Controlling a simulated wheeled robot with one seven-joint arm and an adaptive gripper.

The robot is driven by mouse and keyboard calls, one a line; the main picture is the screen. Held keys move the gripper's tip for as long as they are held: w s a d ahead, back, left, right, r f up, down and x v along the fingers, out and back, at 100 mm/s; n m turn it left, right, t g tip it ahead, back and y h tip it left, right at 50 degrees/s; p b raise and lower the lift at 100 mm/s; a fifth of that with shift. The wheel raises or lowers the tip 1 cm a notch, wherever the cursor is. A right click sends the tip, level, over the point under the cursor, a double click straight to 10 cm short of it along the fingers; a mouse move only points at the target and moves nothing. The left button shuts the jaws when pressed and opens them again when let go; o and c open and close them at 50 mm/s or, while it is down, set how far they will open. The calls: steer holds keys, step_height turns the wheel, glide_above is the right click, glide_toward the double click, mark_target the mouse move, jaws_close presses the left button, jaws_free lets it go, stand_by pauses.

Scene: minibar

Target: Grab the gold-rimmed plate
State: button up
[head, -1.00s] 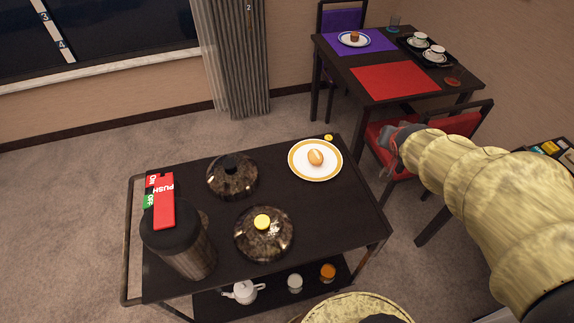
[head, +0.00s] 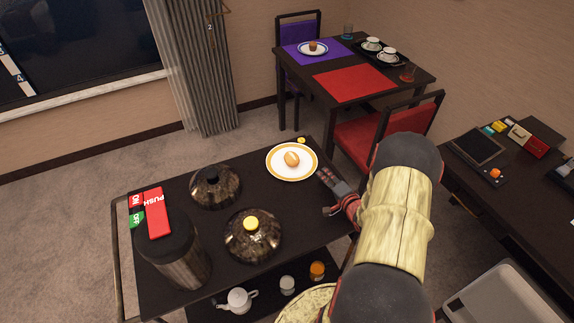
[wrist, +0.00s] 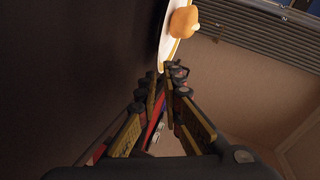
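The gold-rimmed plate (head: 275,164) lies flat on the dark cart top near its far right corner. It is white with a golden-yellow rim and bears a small round brown-orange food item (head: 292,159). In the wrist view the plate (wrist: 165,42) appears edge-on at top centre, with the food item (wrist: 183,22) on it. My gripper (head: 326,175) is just right of the plate's near right rim. In the wrist view the fingers (wrist: 163,76) are open with a gap between them, and the rim is at the fingertips. I cannot tell whether they touch.
The cart top (head: 205,222) also holds two dark round lidded pots (head: 216,188) and (head: 253,237), and a tall dark canister (head: 178,255) at front left. A red chair (head: 365,143) and dining table (head: 335,103) stand behind my arm. A desk (head: 520,185) is at right.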

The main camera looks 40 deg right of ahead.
mark_target(316, 166)
steer(key=b+x, duration=0.2)
steer(key=x, duration=0.4)
steer(key=shift+d, duration=0.15)
steer(key=shift+s+f, duration=0.1)
jaws_close()
stand_by(0.6)
